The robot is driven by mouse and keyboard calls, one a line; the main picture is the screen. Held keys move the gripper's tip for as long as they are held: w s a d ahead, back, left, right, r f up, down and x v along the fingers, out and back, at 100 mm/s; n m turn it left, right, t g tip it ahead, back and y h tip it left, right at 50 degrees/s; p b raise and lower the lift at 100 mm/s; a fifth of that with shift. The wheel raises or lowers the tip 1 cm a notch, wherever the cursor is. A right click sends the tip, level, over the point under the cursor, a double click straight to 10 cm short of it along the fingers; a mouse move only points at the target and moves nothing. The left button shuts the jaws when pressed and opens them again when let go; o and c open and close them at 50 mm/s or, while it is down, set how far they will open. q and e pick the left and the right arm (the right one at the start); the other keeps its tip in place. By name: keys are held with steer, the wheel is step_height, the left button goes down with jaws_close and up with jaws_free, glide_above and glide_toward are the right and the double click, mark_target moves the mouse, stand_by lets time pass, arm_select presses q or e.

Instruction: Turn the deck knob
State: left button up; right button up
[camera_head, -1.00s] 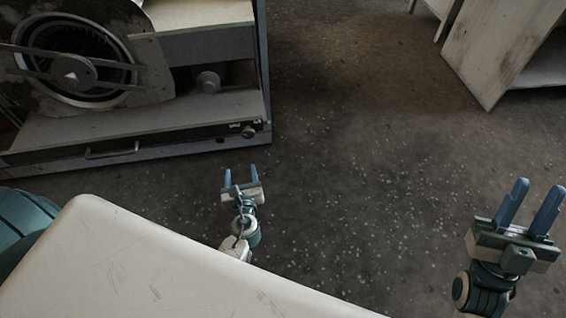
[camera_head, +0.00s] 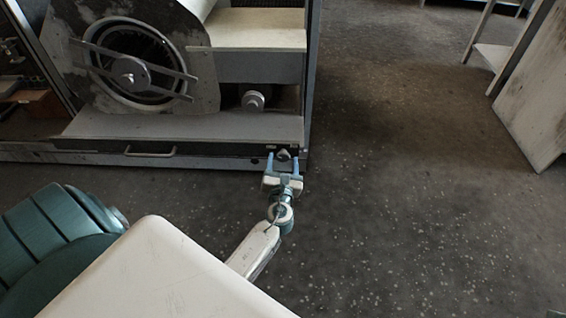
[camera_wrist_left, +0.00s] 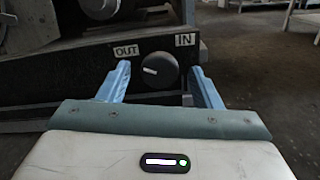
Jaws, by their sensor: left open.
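The deck knob (camera_wrist_left: 160,71) is a dark round knob with a light mark on its face, on the dark front panel of the blower housing's deck (camera_head: 200,127). In the left wrist view it sits between an OUT label (camera_wrist_left: 126,51) and an IN label (camera_wrist_left: 185,40). The knob also shows small in the head view (camera_head: 284,155). My left gripper (camera_head: 284,158) is open, its blue fingers (camera_wrist_left: 160,80) on either side of the knob in the picture. I cannot tell whether they touch it. My right gripper is not in view.
The blower housing holds a round fan opening (camera_head: 130,65) and has a bar handle (camera_head: 150,153) on its front. A pale worn cabinet (camera_head: 535,95) stands at the right. The speckled floor (camera_head: 420,200) between is clear.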

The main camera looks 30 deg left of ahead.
arm_select(q)
steer(key=shift+w+a, duration=0.1)
steer(key=shift+w, duration=0.05)
steer(key=shift+c, duration=0.5)
steer(key=c, duration=0.9)
